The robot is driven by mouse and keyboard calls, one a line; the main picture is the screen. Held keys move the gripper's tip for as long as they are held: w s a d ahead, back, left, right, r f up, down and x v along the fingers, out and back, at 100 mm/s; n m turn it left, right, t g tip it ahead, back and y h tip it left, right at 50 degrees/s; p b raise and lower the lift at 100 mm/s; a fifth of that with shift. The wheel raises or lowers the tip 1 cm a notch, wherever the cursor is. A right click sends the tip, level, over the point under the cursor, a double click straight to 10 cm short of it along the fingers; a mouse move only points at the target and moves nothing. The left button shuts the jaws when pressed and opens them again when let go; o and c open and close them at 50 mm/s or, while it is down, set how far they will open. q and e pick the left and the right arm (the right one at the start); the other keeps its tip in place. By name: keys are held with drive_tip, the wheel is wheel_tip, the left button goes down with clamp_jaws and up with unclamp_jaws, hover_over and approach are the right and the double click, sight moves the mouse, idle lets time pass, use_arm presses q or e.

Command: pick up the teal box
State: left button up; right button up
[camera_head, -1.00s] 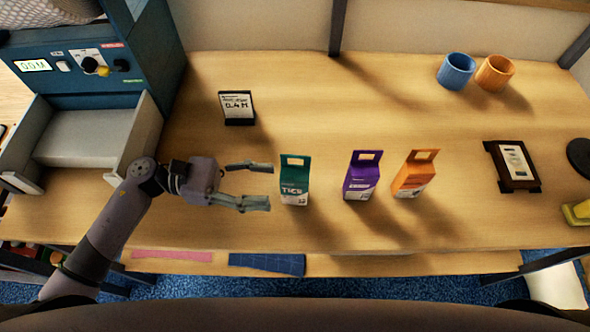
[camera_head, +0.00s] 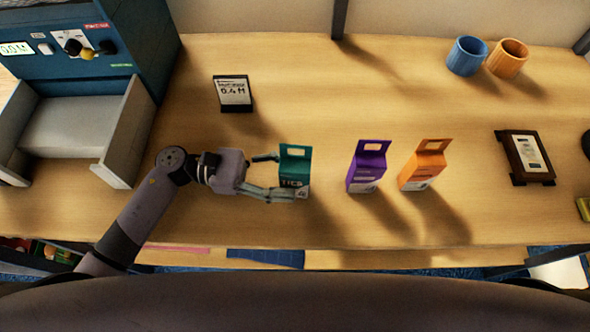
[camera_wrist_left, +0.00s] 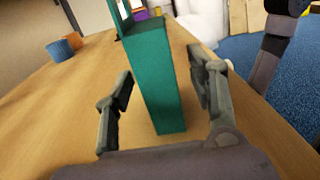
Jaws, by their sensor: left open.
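The teal box (camera_head: 294,168) stands upright on the wooden table, a carton with a cut-out handle at its top. My left gripper (camera_head: 280,176) reaches it from the left and is open. In the head view one finger lies near its far side and the other crosses its lower front. In the left wrist view the teal box (camera_wrist_left: 158,80) stands between the two open fingers (camera_wrist_left: 160,98), with a visible gap on the left; contact on the right cannot be told. My right gripper is not in view.
A purple box (camera_head: 367,168) and an orange box (camera_head: 424,166) stand to the right. A small sign (camera_head: 233,92) stands behind my left gripper. Blue (camera_head: 466,57) and orange (camera_head: 508,58) cups are at the back right. A dark framed plaque (camera_head: 525,156) lies far right. A blue machine (camera_head: 120,50) stands left.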

use_arm(q)
drive_tip(key=shift+d+p, duration=0.3)
drive_tip(key=shift+d, duration=1.1)
drive_tip(key=shift+c, duration=0.4)
clamp_jaws()
